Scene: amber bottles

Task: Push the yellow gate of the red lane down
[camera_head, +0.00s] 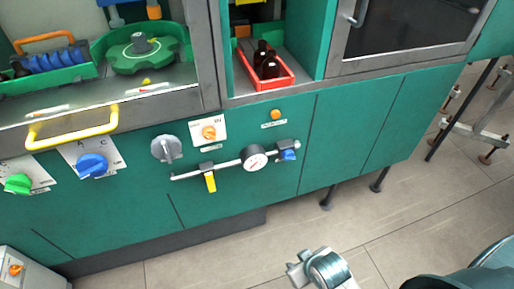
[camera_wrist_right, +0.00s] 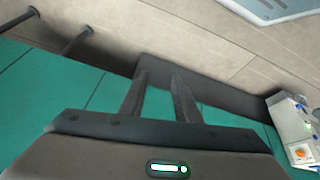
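I cannot clearly identify a red lane with a yellow gate. The head view shows a red tray (camera_head: 267,84) holding dark amber bottles (camera_head: 266,62) in an open bay of the green machine. My right gripper (camera_head: 298,265) is low in front of the machine, well apart from these. In the right wrist view its two fingers (camera_wrist_right: 160,76) stand apart with nothing between them. My left gripper is not in view.
A yellow bar handle (camera_head: 72,130) sticks out at the left. A gauge (camera_head: 254,158), a blue knob (camera_head: 92,165) and a green knob (camera_head: 18,183) are on the front panel. A dark-windowed door (camera_head: 408,28) is right of the bay. The tiled floor (camera_head: 400,215) is mostly clear.

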